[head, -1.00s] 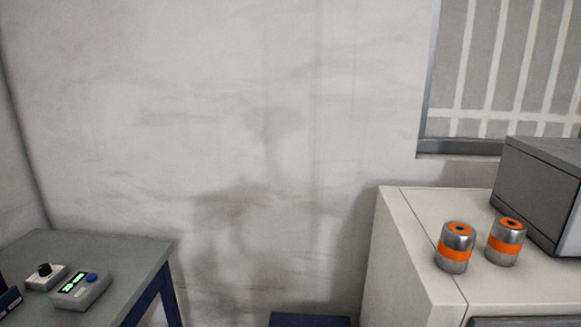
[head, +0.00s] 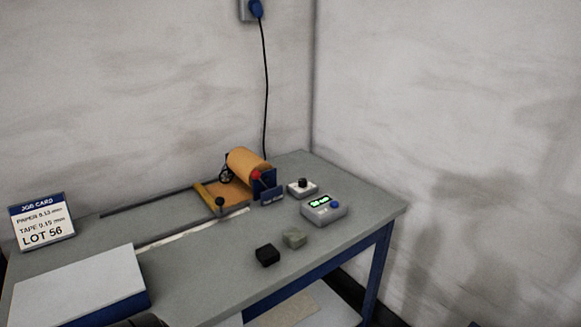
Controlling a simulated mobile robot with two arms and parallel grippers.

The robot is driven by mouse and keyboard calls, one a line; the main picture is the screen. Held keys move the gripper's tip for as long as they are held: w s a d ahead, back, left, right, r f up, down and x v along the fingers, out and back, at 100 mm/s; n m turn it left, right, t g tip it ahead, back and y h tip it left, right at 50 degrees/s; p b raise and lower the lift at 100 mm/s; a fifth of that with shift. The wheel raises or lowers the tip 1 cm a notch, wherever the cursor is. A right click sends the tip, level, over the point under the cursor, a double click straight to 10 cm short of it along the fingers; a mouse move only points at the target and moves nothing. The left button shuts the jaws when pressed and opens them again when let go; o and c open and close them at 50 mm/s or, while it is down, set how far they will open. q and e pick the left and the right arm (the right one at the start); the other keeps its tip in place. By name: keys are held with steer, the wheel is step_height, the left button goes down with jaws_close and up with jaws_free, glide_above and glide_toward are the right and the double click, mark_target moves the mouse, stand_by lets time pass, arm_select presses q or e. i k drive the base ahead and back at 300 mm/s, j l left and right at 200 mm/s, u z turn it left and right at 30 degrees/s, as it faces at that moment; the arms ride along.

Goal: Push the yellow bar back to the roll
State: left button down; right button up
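In the head view, a copper-orange roll (head: 248,165) sits in a holder towards the back of a grey-topped table. A yellow-orange bar or plate (head: 207,197) lies just in front and left of the roll, across two dark rails (head: 150,202). A dark knob (head: 220,202) stands on its near end. The bar looks close to the roll; I cannot tell whether they touch. Neither gripper can be made out. A dark rounded shape at the bottom edge may be part of my arm.
On the table (head: 215,265) are a job card (head: 42,222), a white-topped block (head: 78,285), a black block (head: 267,255), a grey-green block (head: 294,238), a knob box (head: 302,188) and a meter (head: 324,210). A cord (head: 264,90) hangs behind. The front middle is clear.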

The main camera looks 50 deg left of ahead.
mark_target(215, 205)
steer(key=u, duration=2.1)
steer(key=i+j+u, duration=0.45)
steer(key=j, duration=0.15)
steer(key=k, duration=0.05)
